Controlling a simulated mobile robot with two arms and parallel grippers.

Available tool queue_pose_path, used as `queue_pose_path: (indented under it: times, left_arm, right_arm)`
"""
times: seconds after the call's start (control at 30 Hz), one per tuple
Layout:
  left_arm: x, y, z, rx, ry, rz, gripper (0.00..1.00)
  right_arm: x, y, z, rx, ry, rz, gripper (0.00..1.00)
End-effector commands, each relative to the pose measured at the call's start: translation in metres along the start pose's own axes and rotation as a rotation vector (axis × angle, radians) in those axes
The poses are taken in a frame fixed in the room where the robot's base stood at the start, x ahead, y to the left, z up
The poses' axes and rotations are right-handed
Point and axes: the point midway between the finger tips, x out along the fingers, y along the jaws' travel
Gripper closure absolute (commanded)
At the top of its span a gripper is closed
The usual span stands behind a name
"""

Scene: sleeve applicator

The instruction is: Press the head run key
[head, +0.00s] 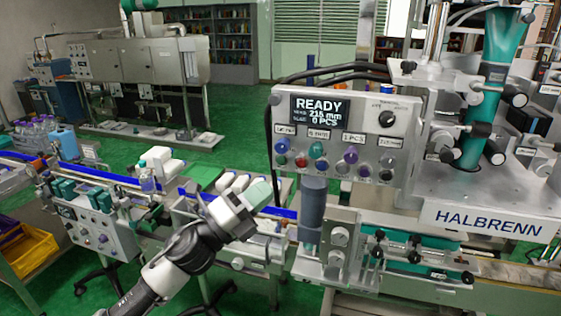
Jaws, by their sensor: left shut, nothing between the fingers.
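The grey control panel (400,112) hangs at the upper middle. Its dark display (318,109) reads READY, 215 mm and 0 PCS. Below it are small label plates and several coloured keys, among them a red key (301,161), a teal key (316,149) and a purple key (351,157). The labels are too small to read surely, so I cannot tell which is the head run key. My left gripper (266,192) is shut and empty. It appears below and left of the panel's lower left corner, apart from the keys. My right gripper is not in view.
The HALBRENN machine (490,190) with a teal column (483,110) fills the right. A grey cylinder (312,208) hangs under the panel. A conveyor (90,172) with bottles and a second key box (100,225) lies left. Green floor (240,110) is open behind.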

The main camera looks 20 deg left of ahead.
Motion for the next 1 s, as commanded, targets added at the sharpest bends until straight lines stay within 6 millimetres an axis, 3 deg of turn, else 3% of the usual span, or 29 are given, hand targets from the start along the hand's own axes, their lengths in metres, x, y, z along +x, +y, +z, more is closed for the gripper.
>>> queue_pose_path:
  times: [0.6, 1.0]
  left_arm:
    - [0.052, 0.039, 0.038, 0.0, -0.001, 0.0, 1.0]
    - [0.058, 0.042, 0.042, -0.001, 0.0, 0.0, 1.0]
  right_arm:
    - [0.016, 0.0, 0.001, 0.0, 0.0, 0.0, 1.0]
    - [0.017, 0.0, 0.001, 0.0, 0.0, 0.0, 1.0]
